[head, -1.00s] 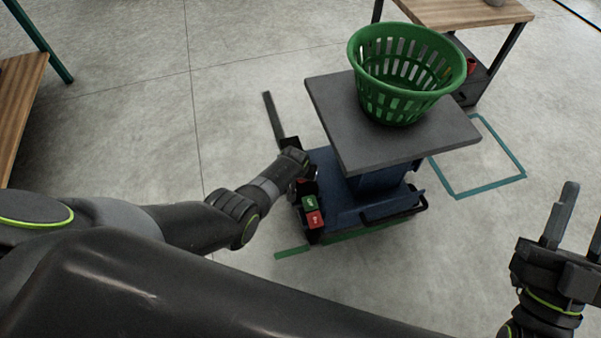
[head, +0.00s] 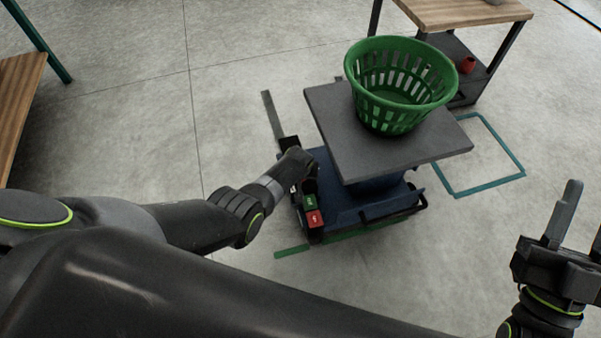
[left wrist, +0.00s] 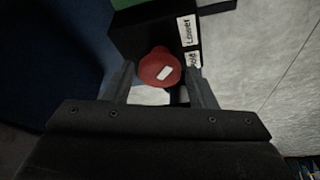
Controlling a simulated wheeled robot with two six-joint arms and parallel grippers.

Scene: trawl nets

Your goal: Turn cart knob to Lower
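The cart (head: 345,205) has a blue base and a dark grey platform top (head: 335,115). In the left wrist view, its red knob (left wrist: 154,66) with a slanted white mark sits beside white labels; one reads Lower (left wrist: 187,29), the other is partly hidden. My left gripper (left wrist: 160,72) has one finger on each side of the knob, with a small gap visible on both sides. In the head view, my left gripper (head: 303,180) is at the cart's left side, its fingers hidden. My right gripper (head: 582,225) is open and empty, away at the right.
A green basket (head: 375,112) stands on the platform. Green and red buttons (head: 312,211) are at the cart's near left corner. A wooden table (head: 460,12) stands behind, with a red item (head: 467,65) on its lower shelf. A teal floor outline (head: 485,187) lies clear at right.

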